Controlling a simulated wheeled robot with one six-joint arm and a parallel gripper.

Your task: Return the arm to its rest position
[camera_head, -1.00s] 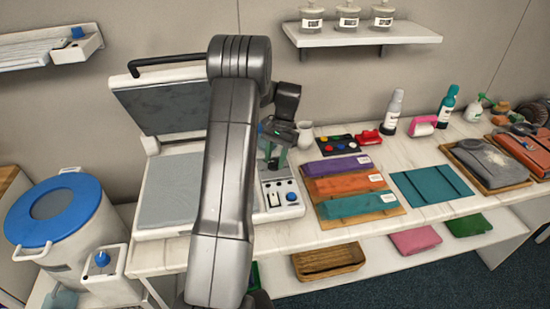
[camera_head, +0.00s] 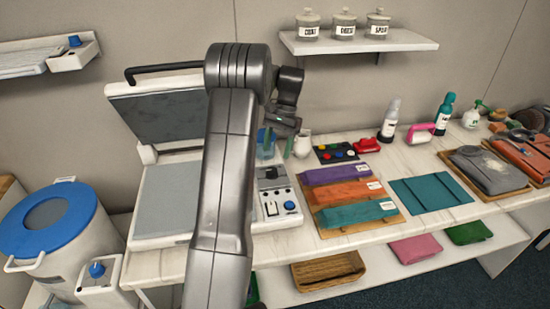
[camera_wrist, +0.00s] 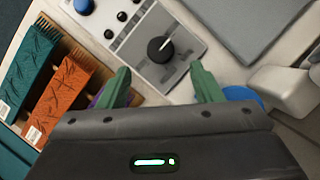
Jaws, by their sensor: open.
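My grey arm (camera_head: 222,190) rises from the bottom of the head view and bends over the worktable beside the open press. My gripper (camera_head: 278,145) hangs above the table near the press's control panel (camera_head: 278,202), partly hidden behind the arm. In the wrist view, my gripper (camera_wrist: 158,85) shows two green fingers spread apart with nothing between them. The control panel with its black dial (camera_wrist: 161,49) lies below and beyond the fingers, apart from them.
The open press (camera_head: 165,197) stands left of the arm. Purple, orange and teal folded cloths (camera_head: 345,192) lie to the right on a board. A wall shelf (camera_head: 360,42) with jars is above right. A blue-lidded drum (camera_head: 48,222) stands at the left.

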